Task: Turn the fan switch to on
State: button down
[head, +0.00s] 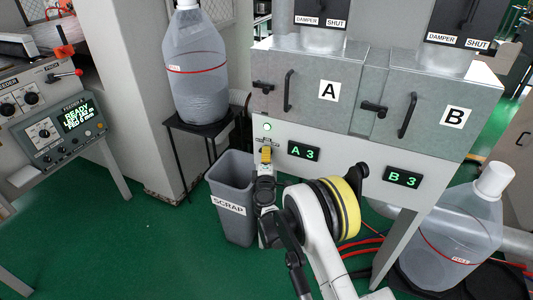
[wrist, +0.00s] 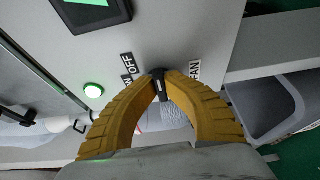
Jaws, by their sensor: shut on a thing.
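The fan switch (wrist: 157,83) is a small black knob with a pale mark, on the grey machine panel in the wrist view. An OFF label (wrist: 127,64), a partly covered label ending in N, and a FAN label (wrist: 195,69) sit around it. My gripper (wrist: 161,80) has its yellow fingertips shut on the knob, one on each side. In the head view my gripper (head: 266,154) is at the panel below the green lamp (head: 267,127) and hides the switch. The lamp is lit, also in the wrist view (wrist: 93,90). I cannot tell which setting the knob points to.
A grey SCRAP bin (head: 232,180) stands just left of my arm. The A 3 display (head: 304,151) and B 3 display (head: 402,177) are to the right. Grey doors with handles are above. A large jug (head: 196,80) stands on a black stand at left.

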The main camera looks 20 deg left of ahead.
jog(key=shift+r, duration=0.1)
jog(key=c, duration=1.5)
grip_release()
jog(key=shift+w, duration=0.15)
jog(key=v, duration=0.7)
jog(key=shift+s, duration=0.25)
